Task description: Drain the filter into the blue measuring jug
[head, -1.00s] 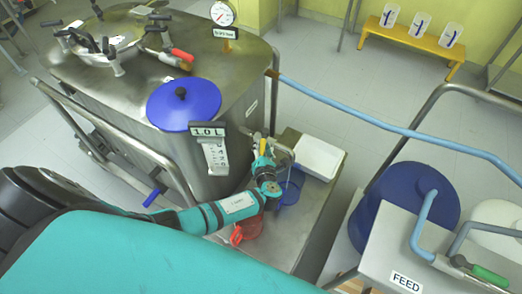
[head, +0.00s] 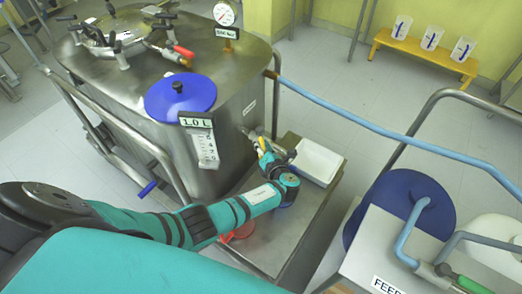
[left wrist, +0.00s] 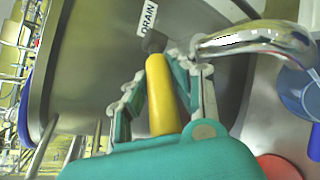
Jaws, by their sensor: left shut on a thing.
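My left gripper (head: 268,154) is at the drain valve on the tank's lower side, shut on the yellow valve handle (head: 263,143). In the left wrist view the yellow handle (left wrist: 159,95) lies between the two fingers (left wrist: 160,100), below the DRAIN label (left wrist: 148,18). The shiny curved spout (left wrist: 255,38) reaches right from the valve. The blue measuring jug (left wrist: 296,92) is at the right edge, close to the spout's end. In the head view my wrist hides most of the jug. Its contents cannot be told. My right gripper is out of view.
A steel stand (head: 272,238) under the drain bears a red vessel (head: 240,232) and a white tray (head: 319,161). A blue hose (head: 380,124) crosses to the right.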

